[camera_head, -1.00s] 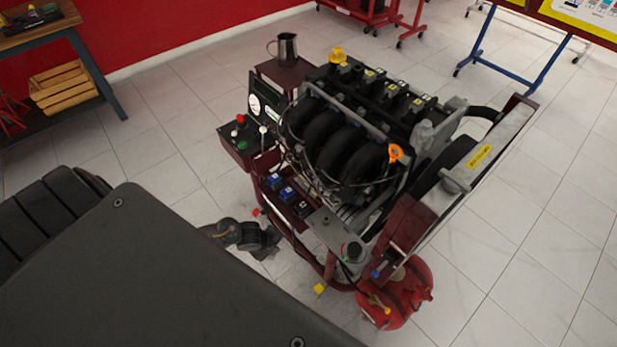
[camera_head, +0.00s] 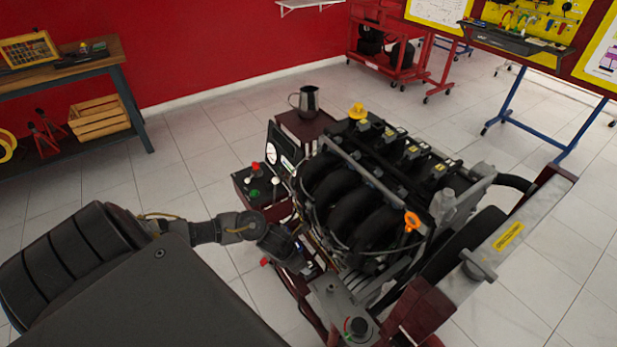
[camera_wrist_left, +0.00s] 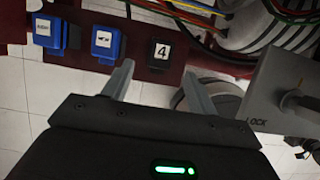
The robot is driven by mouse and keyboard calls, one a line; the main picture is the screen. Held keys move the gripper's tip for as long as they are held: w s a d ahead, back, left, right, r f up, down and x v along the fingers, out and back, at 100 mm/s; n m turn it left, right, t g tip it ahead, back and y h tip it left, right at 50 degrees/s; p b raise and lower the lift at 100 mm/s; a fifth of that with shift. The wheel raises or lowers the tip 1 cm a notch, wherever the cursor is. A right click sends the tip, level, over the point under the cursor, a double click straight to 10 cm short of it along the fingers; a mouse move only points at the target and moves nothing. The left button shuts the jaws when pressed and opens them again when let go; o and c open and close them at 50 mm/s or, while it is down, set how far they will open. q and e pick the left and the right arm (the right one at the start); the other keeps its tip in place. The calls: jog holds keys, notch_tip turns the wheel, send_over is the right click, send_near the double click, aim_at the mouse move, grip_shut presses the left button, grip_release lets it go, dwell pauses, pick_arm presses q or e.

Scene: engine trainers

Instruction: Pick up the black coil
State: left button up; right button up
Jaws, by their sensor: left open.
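The black coil (camera_wrist_left: 161,50), a small dark block with a white label reading 4, sits on the dark red bar of the engine stand in the left wrist view. My left gripper (camera_wrist_left: 157,74) is open, its two grey fingers pointing toward the coil, one on each side of its line and apart from it. Nothing is between the fingers. In the head view my left gripper (camera_head: 280,246) hangs over the front of the stand and hides the coil.
Two blue blocks (camera_wrist_left: 105,42) (camera_wrist_left: 47,31) sit left of the coil on the same bar. A grey box marked LOCK (camera_wrist_left: 281,88) stands close to the right finger. Cables cross above the coil. The engine (camera_head: 375,190) rises behind, with a metal jug (camera_head: 308,101) at its far end.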

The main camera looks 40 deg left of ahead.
pick_arm(q)
jog(key=shift+x, duration=2.9)
jog(key=shift+w+d+r, duration=0.1)
jog(key=shift+w+r, duration=0.05)
jog(key=c, duration=1.1)
jog(key=shift+r, duration=0.1)
jog(key=shift+c, duration=0.2)
